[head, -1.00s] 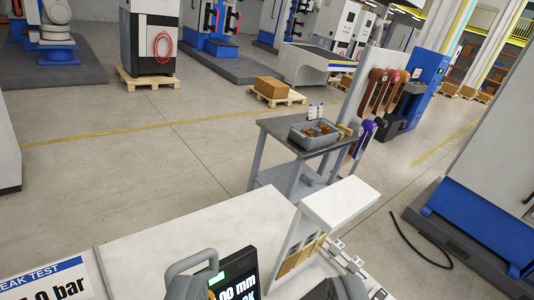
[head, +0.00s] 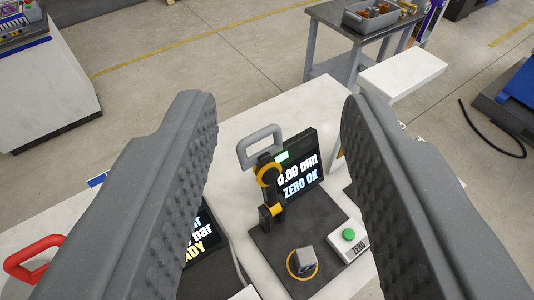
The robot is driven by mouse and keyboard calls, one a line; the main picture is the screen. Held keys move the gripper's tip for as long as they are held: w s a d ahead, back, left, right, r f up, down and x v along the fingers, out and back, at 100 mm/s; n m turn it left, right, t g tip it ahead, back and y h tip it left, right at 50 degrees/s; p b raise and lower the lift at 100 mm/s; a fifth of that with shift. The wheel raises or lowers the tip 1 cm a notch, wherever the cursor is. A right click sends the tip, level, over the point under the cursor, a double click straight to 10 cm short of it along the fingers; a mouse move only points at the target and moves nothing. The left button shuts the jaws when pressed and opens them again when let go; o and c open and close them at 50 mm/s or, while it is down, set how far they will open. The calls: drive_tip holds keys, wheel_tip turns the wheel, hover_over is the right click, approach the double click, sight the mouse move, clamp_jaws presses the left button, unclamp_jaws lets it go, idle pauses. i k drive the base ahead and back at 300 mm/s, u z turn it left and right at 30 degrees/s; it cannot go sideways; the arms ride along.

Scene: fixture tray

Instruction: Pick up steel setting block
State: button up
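The steel setting block (head: 306,256) is a small grey cube in the head view. It sits on a dark base plate (head: 268,246), at a yellow ring marking. A gauge stand with a grey handle and yellow clamp parts (head: 268,180) rises behind it, beside a display (head: 297,172) reading "ZERO OK". My gripper (head: 277,100) is open and empty. Its two ridged dark fingers frame the stand and block from left and right. The block appears between the fingers in the picture, apart from both.
A white box with a green button (head: 348,236), labelled ZERO, is right of the block. A second display (head: 199,238) is partly hidden by the left finger. A red handle (head: 32,260) is at lower left. A cart with a grey bin (head: 375,22) stands beyond the white bench.

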sight(305, 259)
drive_tip(key=z, duration=0.35)
drive_tip(key=k, duration=1.8)
drive_tip(key=z, duration=0.45)
drive_tip(key=i, duration=1.45)
drive_tip(key=u, duration=0.25)
